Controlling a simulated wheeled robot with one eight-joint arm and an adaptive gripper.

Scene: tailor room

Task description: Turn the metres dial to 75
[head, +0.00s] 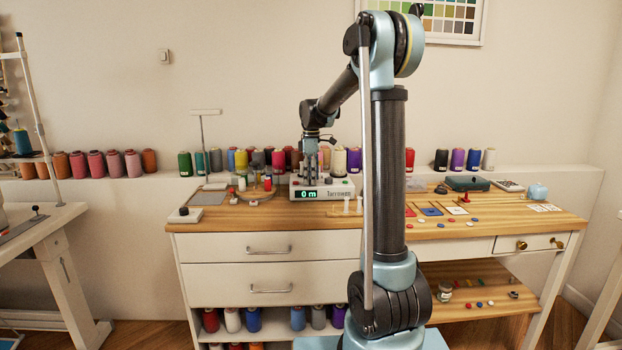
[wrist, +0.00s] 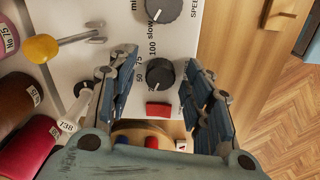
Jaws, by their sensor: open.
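The winding machine (head: 322,194) stands on the wooden worktop, and its green display (head: 308,195) reads 0 m. In the wrist view, the black metres dial (wrist: 160,75) sits on the white panel (wrist: 200,30) beside the printed numbers 50, 75 and 100. In the head view my gripper (head: 311,163) hangs down over the machine.
A second black dial (wrist: 163,8), beside the word SPEED, lies above the metres dial. A red button (wrist: 158,110) is just below it. A yellow ball-ended lever (wrist: 40,48) and thread cones stand to the left. Bare worktop (wrist: 235,60) lies to the right.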

